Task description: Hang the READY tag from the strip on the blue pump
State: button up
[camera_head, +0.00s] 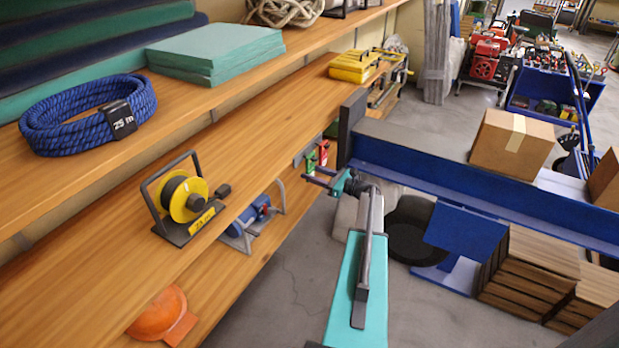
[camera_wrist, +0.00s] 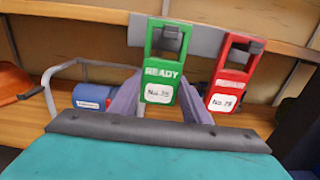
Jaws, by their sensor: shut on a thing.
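The green READY tag (camera_wrist: 161,70) has an open window at its top and a white label marked with a number. A grey peg shows in its window, in front of the grey strip (camera_wrist: 205,38). The tag also shows in the head view (camera_head: 311,164). My gripper (camera_wrist: 160,103) is shut on its lower part, one finger on each side; it also shows in the head view (camera_head: 318,179). The blue pump (camera_head: 256,211) sits on the lower shelf in a grey tubular frame; it shows at left in the wrist view (camera_wrist: 93,97).
A red tag (camera_wrist: 232,74) hangs on the strip close right of the READY tag. A yellow reel (camera_head: 185,198) stands on the middle shelf. An orange object (camera_head: 158,314) lies on the lower shelf. A blue beam (camera_head: 480,195) runs at right.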

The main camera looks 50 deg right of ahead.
dwell(0.3)
jog(key=shift+w+r, duration=0.15)
jog(key=shift+r, duration=0.15)
jog(key=shift+r+p, duration=0.35)
jog(key=shift+w+r, duration=0.1)
jog(key=shift+r, duration=0.05)
jog(key=shift+s, duration=0.2)
dwell(0.4)
jog(key=v, duration=0.8)
dwell(1.7)
jog(key=shift+s+d, duration=0.1)
jog(key=shift+s, duration=0.15)
jog(key=shift+r, duration=0.1)
